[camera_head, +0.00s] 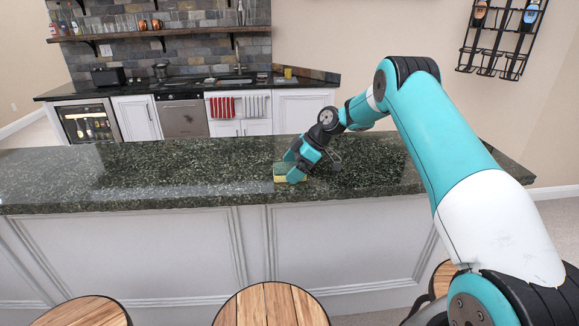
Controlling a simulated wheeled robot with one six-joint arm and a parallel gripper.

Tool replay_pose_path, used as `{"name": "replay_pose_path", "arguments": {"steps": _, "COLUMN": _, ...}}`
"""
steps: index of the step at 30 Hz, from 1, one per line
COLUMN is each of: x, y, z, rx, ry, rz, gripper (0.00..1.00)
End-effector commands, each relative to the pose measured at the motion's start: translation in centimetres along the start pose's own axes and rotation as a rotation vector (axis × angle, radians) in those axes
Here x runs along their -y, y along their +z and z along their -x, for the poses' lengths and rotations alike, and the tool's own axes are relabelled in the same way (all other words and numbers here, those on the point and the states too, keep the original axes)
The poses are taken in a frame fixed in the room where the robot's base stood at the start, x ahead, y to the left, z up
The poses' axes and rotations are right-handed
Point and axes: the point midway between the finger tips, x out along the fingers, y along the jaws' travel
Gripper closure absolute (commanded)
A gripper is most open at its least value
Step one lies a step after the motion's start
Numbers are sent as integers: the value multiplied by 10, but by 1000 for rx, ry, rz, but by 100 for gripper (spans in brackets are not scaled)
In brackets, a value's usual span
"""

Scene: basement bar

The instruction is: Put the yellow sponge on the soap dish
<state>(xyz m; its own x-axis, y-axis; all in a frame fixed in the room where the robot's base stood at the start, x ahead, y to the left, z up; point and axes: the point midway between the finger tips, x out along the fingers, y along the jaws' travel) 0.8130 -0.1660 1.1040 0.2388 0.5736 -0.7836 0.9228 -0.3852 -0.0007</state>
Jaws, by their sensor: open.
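The yellow sponge (279,179) lies on the dark granite bar counter, near its front edge, with a green layer showing on it. My gripper (291,172) reaches down from the right with its jaws open, right at the sponge. The gripper hides part of the sponge, and I cannot tell whether the fingers touch it. I cannot make out a soap dish for certain in this view.
The granite bar counter (130,172) is clear on its left side. Wooden stools (270,305) stand in front of it. Behind is a back counter with a sink and tap (238,68) and a small yellow item (287,73). A bottle rack (500,40) hangs at right.

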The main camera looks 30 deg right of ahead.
Motion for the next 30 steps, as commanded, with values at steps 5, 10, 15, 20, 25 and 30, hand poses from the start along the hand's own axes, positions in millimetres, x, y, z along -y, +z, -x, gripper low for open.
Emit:
{"name": "replay_pose_path", "arguments": {"steps": 5, "x": 0, "y": 0, "z": -4, "rx": 0, "ry": 2, "rz": 1, "gripper": 1}}
{"name": "replay_pose_path", "arguments": {"steps": 10, "x": 0, "y": 0, "z": -4, "rx": 0, "ry": 1, "rz": 0, "gripper": 19}}
{"name": "replay_pose_path", "arguments": {"steps": 15, "x": 0, "y": 0, "z": -4, "rx": 0, "ry": 1, "rz": 0, "gripper": 53}}
{"name": "replay_pose_path", "arguments": {"steps": 20, "x": 0, "y": 0, "z": -4, "rx": 0, "ry": 1, "rz": 0, "gripper": 57}}
{"name": "replay_pose_path", "arguments": {"steps": 25, "x": 0, "y": -1, "z": -2, "rx": 0, "ry": 2, "rz": 1, "gripper": 57}}
{"name": "replay_pose_path", "arguments": {"steps": 30, "x": -1, "y": -9, "z": 9, "rx": -1, "ry": 5, "rz": 2, "gripper": 57}}
